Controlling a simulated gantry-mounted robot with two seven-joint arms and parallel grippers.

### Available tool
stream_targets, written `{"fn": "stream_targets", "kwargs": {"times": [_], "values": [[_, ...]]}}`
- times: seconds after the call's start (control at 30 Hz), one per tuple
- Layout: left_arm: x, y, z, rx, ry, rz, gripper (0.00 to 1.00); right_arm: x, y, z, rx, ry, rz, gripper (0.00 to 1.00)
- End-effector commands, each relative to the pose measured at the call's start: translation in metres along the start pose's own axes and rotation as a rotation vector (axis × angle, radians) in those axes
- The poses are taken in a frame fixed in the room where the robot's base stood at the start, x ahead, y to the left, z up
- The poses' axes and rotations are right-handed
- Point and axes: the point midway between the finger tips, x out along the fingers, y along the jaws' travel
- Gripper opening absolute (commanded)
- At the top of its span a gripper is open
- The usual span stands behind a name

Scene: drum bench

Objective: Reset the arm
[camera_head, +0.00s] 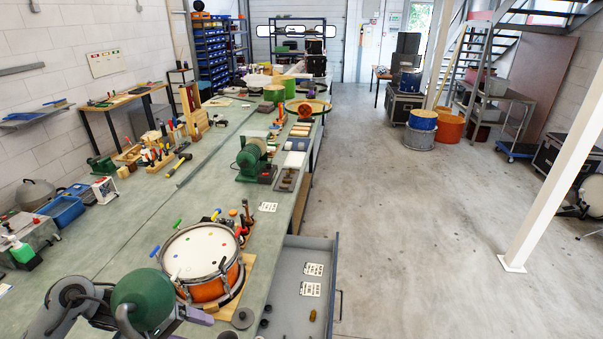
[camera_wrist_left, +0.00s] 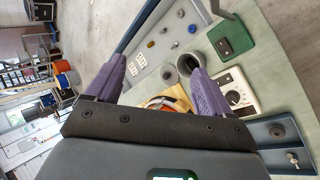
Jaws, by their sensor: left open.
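My left gripper (camera_wrist_left: 158,80) is open in the left wrist view, its two purple fingers spread apart with nothing held between them. In the head view my left arm comes in at the bottom left, and a purple part of the gripper (camera_head: 200,316) shows near the bottom, just in front of the drum. The orange drum (camera_head: 203,262) with a white head lies on a wooden board on the bench; part of it also shows between the fingers in the wrist view (camera_wrist_left: 160,102). My right gripper is in neither view.
An open grey drawer (camera_head: 284,270) juts from the bench's right side, with cards and small parts inside. A green grinder (camera_head: 252,160) and hand tools stand farther along the green bench (camera_head: 120,235). The floor (camera_head: 410,240) to the right is clear.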

Motion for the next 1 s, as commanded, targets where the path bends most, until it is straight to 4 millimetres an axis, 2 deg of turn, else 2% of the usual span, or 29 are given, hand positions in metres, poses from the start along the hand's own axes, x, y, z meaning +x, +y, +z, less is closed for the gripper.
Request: {"fn": "stream_targets", "kwargs": {"times": [0.33,0.53,0.67,0.77,0.9,1.0], "values": [[-0.036,-0.036,-0.022,-0.199,0.081,0.199,0.82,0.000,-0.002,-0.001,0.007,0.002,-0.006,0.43],[-0.050,-0.043,-0.084,0.039,0.363,0.090,0.82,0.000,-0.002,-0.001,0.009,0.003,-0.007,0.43],[-0.069,-0.055,-0.125,0.182,0.546,-0.042,0.82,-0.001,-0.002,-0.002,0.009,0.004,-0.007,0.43],[-0.093,-0.070,-0.157,0.290,0.682,-0.200,0.82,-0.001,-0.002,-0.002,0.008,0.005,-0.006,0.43],[-0.142,-0.101,-0.195,0.412,0.823,-0.522,0.82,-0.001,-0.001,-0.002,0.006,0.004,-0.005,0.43],[-0.180,-0.129,-0.207,0.450,0.835,-0.775,0.82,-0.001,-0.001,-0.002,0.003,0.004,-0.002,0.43]]}}
